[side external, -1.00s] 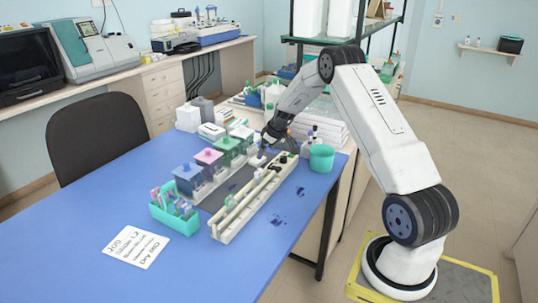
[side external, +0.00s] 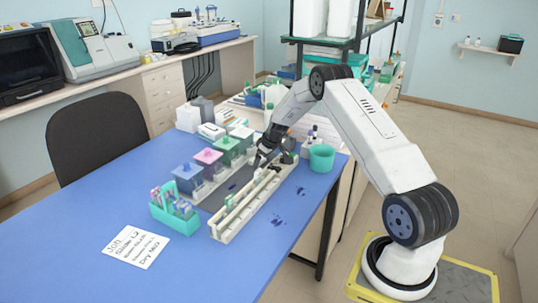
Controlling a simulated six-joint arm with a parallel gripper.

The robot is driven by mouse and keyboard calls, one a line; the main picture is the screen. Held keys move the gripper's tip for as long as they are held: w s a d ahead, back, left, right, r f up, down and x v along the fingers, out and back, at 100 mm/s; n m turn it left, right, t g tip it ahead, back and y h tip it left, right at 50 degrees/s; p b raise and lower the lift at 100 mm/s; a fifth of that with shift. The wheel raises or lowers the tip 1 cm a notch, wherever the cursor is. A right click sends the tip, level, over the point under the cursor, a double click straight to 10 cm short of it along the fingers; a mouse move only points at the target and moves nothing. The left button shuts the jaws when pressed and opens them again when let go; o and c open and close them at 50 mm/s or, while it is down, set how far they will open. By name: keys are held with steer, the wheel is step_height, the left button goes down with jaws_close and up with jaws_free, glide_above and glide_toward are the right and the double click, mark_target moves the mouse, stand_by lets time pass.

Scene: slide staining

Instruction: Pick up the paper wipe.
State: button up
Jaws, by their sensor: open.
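My gripper (side external: 257,164) is open, pointing down over the far part of the dark strip between the row of coloured jars and the long pale rack. I cannot make out anything between its fingers, which are small and dark here. I cannot clearly pick out the paper wipe. Small white items stand at the back of the blue table, including a white box (side external: 211,131) and a low white piece (side external: 242,132), and I cannot tell whether either is the wipe.
A row of jars, blue (side external: 187,178), pink (side external: 208,158) and green (side external: 228,148), stands left of my gripper. The long pale rack (side external: 240,212) lies to its right. A teal slide holder (side external: 173,212), a teal cup (side external: 321,157) and a written card (side external: 136,246) surround them.

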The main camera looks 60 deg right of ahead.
steer(key=c, duration=0.9)
steer(key=shift+r, duration=0.15)
steer(key=shift+r, duration=0.8)
steer(key=s+a+r, duration=0.1)
steer(key=r, duration=0.1)
steer(key=s+r, duration=0.2)
steer(key=r, duration=0.1)
steer(key=s+a+r, duration=0.1)
steer(key=r, duration=0.1)
steer(key=shift+s+a+r, duration=0.2)
steer(key=shift+a, duration=0.1)
steer(key=shift+s+a+r, duration=0.65)
steer(key=shift+s+a, duration=0.1)
steer(key=shift+s, duration=0.55)
steer(key=shift+s+a+r, duration=0.6)
steer(key=shift+s+a, duration=0.1)
steer(key=shift+s, duration=0.6)
steer(key=shift+s+a+r, duration=0.65)
steer(key=shift+s+a, duration=0.1)
steer(key=shift+s, duration=0.55)
